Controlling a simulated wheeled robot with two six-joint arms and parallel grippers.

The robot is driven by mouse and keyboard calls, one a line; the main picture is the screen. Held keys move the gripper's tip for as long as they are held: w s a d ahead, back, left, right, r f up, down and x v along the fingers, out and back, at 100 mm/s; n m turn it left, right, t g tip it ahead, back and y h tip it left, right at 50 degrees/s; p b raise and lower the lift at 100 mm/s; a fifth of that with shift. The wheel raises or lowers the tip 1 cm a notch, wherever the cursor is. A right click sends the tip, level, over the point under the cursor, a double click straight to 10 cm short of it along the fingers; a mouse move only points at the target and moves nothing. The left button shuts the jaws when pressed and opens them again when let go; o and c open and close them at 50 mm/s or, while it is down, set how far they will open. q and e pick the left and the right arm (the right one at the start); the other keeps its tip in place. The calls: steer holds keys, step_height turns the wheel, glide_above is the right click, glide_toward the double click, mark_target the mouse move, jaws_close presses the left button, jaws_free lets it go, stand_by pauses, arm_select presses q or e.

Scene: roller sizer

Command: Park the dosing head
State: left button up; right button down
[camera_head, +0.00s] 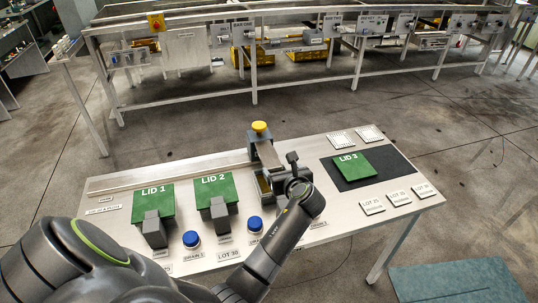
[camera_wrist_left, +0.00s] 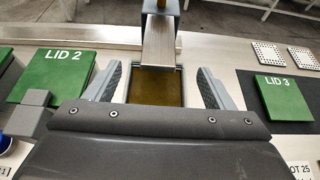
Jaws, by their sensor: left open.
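The dosing head is a grey metal block (camera_head: 266,153) with a yellow knob (camera_head: 260,127) on top, at the back middle of the bench. It also shows at the top of the left wrist view as a grey metal slab (camera_wrist_left: 158,42). Below it is an open, uncovered tank (camera_wrist_left: 156,86) with brown contents. My left gripper (camera_head: 272,180) is over this tank, close in front of the dosing head. In the wrist view its two fingers (camera_wrist_left: 158,84) stand wide apart with nothing between them. My right gripper is not in view.
Green LID 1 (camera_head: 153,202) and LID 2 (camera_head: 215,187) are left of the gripper. LID 3 (camera_head: 353,165) lies on a dark mat (camera_head: 392,162) at right. Blue drain knobs (camera_head: 191,239) and lot plates (camera_head: 372,206) line the front. A railed machine stands behind.

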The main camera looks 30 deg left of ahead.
mark_target(268, 153)
arm_select(q)
steer(key=x, duration=1.4)
steer(key=shift+w+a+f, duration=0.1)
steer(key=shift+a+f, duration=0.1)
steer(key=shift+a, duration=0.1)
steer(key=shift+c, duration=0.2)
